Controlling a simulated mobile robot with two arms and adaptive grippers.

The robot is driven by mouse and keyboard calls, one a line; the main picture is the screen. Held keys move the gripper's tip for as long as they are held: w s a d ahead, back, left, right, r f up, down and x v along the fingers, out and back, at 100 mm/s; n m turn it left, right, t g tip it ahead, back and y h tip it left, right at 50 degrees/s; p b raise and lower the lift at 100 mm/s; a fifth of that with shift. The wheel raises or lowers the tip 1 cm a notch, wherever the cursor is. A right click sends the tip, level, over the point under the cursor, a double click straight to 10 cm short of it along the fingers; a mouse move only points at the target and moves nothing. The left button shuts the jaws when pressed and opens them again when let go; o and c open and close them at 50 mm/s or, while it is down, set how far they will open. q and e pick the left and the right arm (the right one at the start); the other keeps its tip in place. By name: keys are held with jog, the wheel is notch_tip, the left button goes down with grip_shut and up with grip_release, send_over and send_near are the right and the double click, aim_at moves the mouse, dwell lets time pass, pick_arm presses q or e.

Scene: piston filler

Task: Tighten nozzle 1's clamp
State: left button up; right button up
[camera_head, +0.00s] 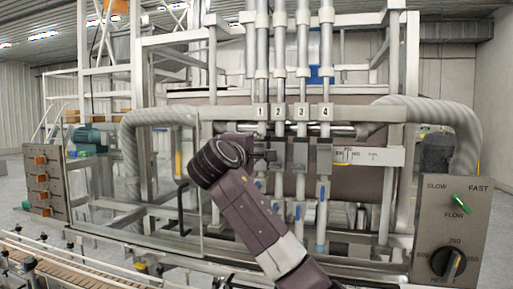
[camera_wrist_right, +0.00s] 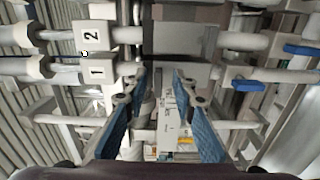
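The label plate 1 (camera_head: 261,112) marks the first of several vertical nozzle pipes in the head view. In the right wrist view, plate 1 (camera_wrist_right: 97,72) lies at the left, below plate 2 (camera_wrist_right: 91,36). A blue lever (camera_wrist_right: 248,85) shows at the right, beside a pipe roughly in line with plate 1. It may be nozzle 1's clamp; its tightness cannot be told. My right gripper (camera_head: 264,154) is in front of the nozzles below plate 1. In its wrist view the gripper (camera_wrist_right: 155,84) has its blue-padded fingers apart, with nothing held between them. My left gripper is not in view.
A control panel (camera_head: 453,226) with a green switch and black knob stands at the right. Frame bars and thick hoses (camera_head: 440,113) surround the nozzles. A conveyor (camera_head: 70,271) runs along the lower left. My right arm hides part of the lower nozzles.

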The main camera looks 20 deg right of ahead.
jog(key=v, duration=1.2)
